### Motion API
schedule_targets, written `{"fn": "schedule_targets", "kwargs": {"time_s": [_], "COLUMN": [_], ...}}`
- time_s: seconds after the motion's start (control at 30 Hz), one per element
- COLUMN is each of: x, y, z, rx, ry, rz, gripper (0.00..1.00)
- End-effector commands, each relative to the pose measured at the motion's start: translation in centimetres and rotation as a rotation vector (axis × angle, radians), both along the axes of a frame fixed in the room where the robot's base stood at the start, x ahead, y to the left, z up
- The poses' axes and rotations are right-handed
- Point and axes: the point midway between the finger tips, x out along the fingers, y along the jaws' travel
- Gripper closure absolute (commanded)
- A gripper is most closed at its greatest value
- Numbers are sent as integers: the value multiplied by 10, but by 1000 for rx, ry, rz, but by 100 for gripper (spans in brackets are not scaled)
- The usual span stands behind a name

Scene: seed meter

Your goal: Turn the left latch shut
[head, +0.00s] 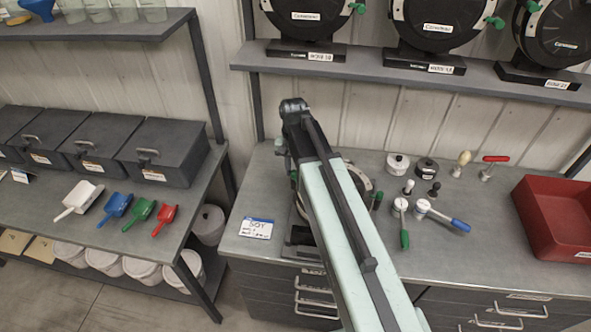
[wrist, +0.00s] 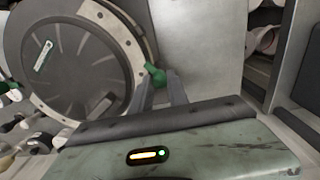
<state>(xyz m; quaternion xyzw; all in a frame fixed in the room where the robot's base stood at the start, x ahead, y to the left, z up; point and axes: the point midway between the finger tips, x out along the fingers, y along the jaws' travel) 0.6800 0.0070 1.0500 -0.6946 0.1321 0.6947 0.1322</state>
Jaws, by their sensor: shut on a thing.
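The seed meter (wrist: 75,65) is a dark round disc with a pale ring. In the head view it stands on the bench, mostly hidden behind my arm, with part of its rim (head: 362,183) showing. A green latch knob (wrist: 154,74) sits at the meter's edge in the wrist view. My gripper (wrist: 160,80) has its two grey fingers at this knob, one on each side, shut on it. In the head view a green latch (head: 293,174) shows left of my arm, and another green knob (head: 377,200) shows to its right. The exact latch angle is unclear.
A sign card (head: 256,228) lies left of the meter. Right of it are several small tools, including a green-handled one (head: 403,230) and a blue-handled one (head: 445,218), and a red bin (head: 556,220). A shelf (head: 400,75) with more meters hangs above.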

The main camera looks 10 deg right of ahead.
Motion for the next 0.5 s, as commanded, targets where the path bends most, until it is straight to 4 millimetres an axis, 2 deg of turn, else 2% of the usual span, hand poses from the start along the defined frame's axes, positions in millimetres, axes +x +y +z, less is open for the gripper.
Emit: {"fn": "schedule_targets", "kwargs": {"time_s": [0.5], "x": [1], "y": [0], "z": [0], "rx": [1], "ry": [-3], "rz": [476], "gripper": [100]}}
